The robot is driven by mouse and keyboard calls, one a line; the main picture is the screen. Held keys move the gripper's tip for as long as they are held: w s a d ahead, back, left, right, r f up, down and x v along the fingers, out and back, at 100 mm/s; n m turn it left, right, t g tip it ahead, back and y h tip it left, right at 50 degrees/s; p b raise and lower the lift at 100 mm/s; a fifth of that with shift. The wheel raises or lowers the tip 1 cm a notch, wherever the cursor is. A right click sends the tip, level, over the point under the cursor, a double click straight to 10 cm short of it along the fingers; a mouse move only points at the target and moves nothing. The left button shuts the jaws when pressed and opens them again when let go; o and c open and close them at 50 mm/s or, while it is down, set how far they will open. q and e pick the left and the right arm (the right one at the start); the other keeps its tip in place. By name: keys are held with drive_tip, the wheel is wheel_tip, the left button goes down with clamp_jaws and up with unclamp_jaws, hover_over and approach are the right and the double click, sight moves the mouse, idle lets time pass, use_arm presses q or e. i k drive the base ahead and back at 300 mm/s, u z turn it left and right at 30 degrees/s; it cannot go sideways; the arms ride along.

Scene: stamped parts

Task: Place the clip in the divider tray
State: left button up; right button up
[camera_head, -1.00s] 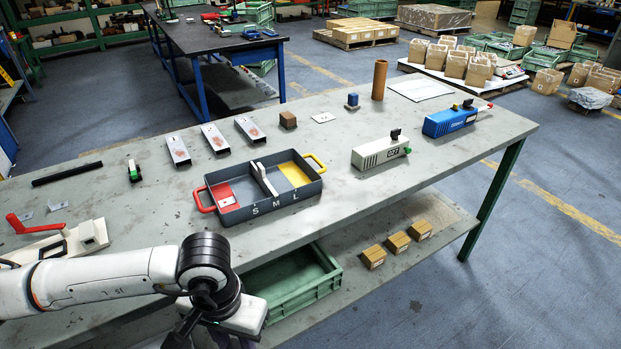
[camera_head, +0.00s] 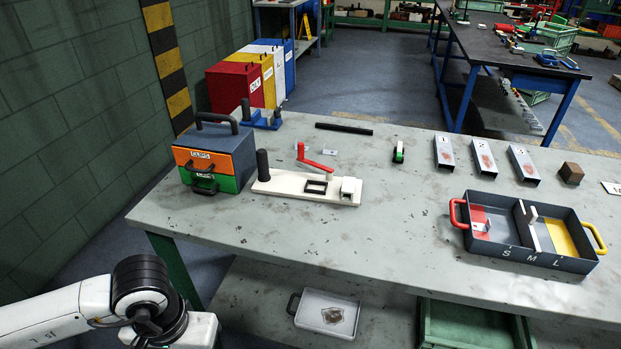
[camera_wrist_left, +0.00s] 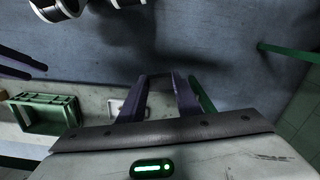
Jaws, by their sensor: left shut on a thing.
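White dividers stand near the middle. A chest (camera_head: 217,160) labelled CLIPS, with orange and green drawer fronts, stands at the table's left end. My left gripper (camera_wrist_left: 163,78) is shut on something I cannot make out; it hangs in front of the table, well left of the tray. My right gripper is not in view.
A white fixture (camera_head: 290,187) with a red lever stands between chest and tray. Small plates (camera_head: 330,152) and a green-and-black item (camera_head: 398,153) lie behind it. A white tray (camera_head: 327,313) and green crate (camera_head: 470,325) are on the lower shelf. The table's front middle is clear.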

sight(561, 243)
drive_tip(key=z, duration=2.1)
drive_tip(key=i, duration=0.9)
drive_tip(key=k, duration=0.7)
